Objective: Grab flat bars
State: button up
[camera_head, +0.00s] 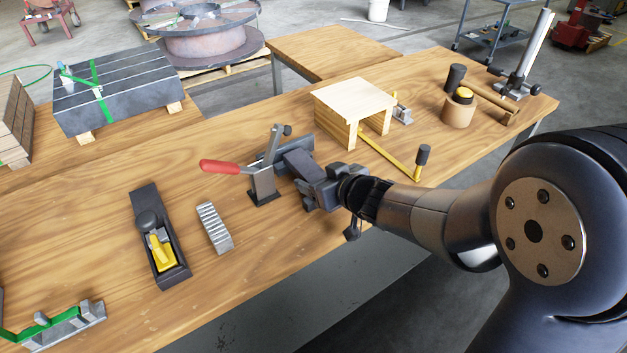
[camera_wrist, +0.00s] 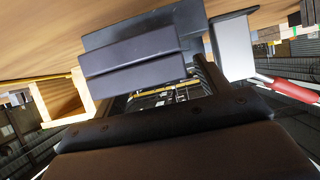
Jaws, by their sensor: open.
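Dark grey flat bars (camera_head: 300,163) lie together on the wooden bench, just beyond my gripper. In the wrist view the dark bars (camera_wrist: 135,60) fill the upper middle, with long edges running across the picture. My gripper (camera_head: 318,180) is open and close in front of them. In the wrist view its dark fingers reach toward the bars; I cannot tell whether they touch. My gripper hides part of the bars in the head view.
A toggle clamp with a red handle (camera_head: 222,167) stands immediately left of the bars. A wooden stool-like block (camera_head: 355,100) stands behind right. A ribbed metal block (camera_head: 215,228) and a hand plane (camera_head: 157,240) lie left.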

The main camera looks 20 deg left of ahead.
jog(key=shift+x, duration=1.1)
grip_shut()
jog(key=shift+r, duration=0.3)
